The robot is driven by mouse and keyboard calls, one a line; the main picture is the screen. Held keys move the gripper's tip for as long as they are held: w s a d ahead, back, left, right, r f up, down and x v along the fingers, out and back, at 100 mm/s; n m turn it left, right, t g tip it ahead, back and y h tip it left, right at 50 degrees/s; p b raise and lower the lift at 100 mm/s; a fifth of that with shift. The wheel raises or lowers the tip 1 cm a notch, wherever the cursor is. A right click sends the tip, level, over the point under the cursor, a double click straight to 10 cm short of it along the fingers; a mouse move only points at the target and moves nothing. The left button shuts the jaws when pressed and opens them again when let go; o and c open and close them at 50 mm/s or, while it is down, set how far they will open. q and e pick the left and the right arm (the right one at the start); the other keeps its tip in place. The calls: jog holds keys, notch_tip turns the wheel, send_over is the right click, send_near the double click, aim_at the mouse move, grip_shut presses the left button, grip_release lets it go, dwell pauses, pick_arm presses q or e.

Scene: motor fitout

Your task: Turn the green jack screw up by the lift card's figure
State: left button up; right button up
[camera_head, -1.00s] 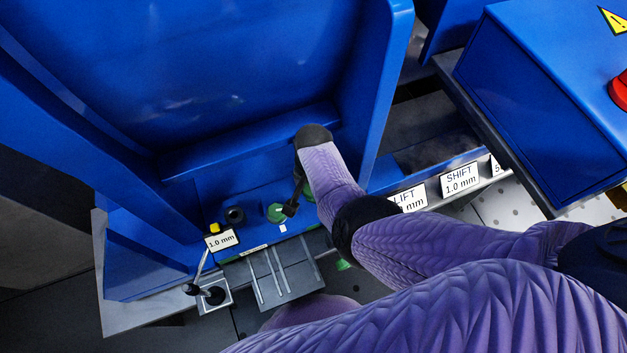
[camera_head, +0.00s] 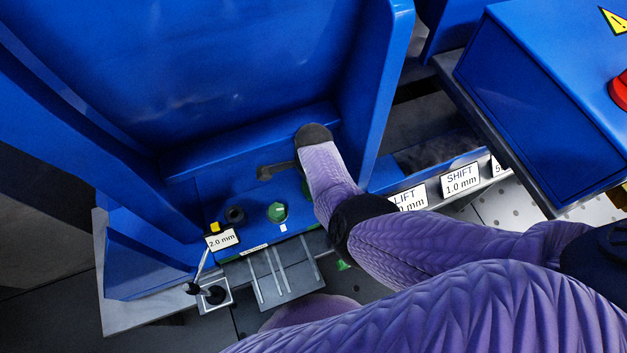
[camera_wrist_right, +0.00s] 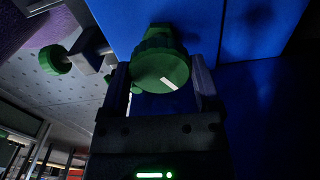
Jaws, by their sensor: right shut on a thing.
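In the right wrist view, a round green knob (camera_wrist_right: 163,68), the jack screw, has a white line on its face. My right gripper (camera_wrist_right: 161,88) has one finger at each side of it and is shut on it. A small readout by the yellow block (camera_head: 222,240) shows 2.0 mm. My left gripper is not in view.
The shift card (camera_head: 460,180) reads 1.0 mm. A black-knobbed lever (camera_head: 208,291) stands at lower left. Tall blue walls enclose my right arm.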

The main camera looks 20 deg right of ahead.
jog(key=m, duration=0.6)
jog(key=shift+s+f+b, duration=0.2)
jog(key=shift+b, duration=0.1)
jog(key=m, duration=0.2)
jog(key=shift+m, duration=1.4)
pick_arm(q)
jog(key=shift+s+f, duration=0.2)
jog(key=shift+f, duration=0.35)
pick_arm(e)
jog(key=shift+f, duration=0.1)
jog(key=shift+m, duration=0.4)
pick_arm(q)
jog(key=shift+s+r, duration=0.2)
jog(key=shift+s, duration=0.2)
pick_arm(e)
jog(key=shift+w, duration=0.15)
jog(key=o, duration=1.1)
jog(key=shift+r, duration=0.2)
jog(key=shift+c, duration=0.2)
